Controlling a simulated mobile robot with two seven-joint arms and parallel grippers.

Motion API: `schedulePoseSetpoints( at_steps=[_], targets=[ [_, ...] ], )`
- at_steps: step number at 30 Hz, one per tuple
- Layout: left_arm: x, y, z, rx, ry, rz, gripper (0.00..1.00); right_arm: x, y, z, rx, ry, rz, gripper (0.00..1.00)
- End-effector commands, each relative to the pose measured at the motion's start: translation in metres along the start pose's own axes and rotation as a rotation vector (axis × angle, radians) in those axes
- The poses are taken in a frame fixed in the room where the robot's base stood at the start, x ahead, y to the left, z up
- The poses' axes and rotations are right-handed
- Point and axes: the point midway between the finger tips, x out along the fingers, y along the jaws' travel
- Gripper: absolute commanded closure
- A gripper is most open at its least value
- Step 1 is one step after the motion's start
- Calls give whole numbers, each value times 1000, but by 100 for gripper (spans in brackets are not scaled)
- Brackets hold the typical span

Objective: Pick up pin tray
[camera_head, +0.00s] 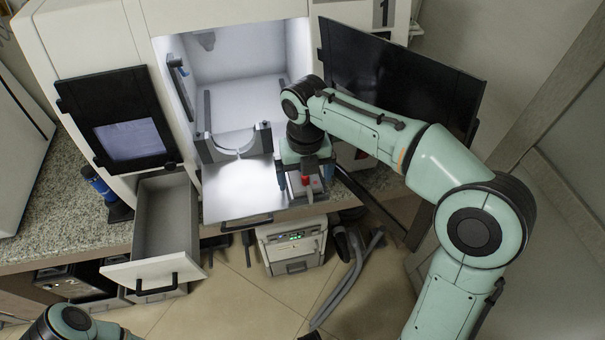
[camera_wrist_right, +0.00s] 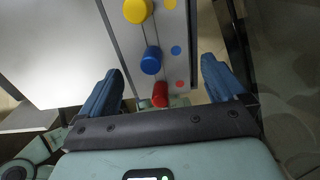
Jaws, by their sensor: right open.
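The pin tray (camera_wrist_right: 180,28) is a narrow grey tray with yellow, blue and red pins and matching coloured dots, seen in the right wrist view. In the head view the tray (camera_head: 316,185) shows in part below my right wrist, with the red pin visible; the rest is hidden by the gripper. My right gripper (camera_head: 304,182) is open, with its blue fingers on either side of the tray's near end. In the wrist view the gripper (camera_wrist_right: 160,75) has the red pin between its fingers, with gaps to both. My left gripper is out of view.
A lit machine chamber (camera_head: 240,60) with a grey curved fixture (camera_head: 235,145) stands open left of my right arm. A black door panel (camera_head: 400,75) is behind that arm. An open drawer (camera_head: 165,225) juts out at left. A white box (camera_head: 290,245) stands on the floor.

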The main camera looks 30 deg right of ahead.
Motion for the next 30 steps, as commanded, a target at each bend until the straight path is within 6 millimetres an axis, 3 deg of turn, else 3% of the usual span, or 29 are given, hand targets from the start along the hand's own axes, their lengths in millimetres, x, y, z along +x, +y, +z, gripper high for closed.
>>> schedulePoseSetpoints(
  at_steps=[4,10,22,26,30],
  targets=[
    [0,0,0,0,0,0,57,-1,0,0,0,0,0,2],
    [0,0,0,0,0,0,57,-1,0,0,0,0,0,66],
    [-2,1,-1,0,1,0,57,-8,0,1,0,-3,1,67],
    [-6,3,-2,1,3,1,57,-22,0,1,-1,-5,1,67],
    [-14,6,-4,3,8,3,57,-49,0,2,0,-7,2,67]
  ],
)
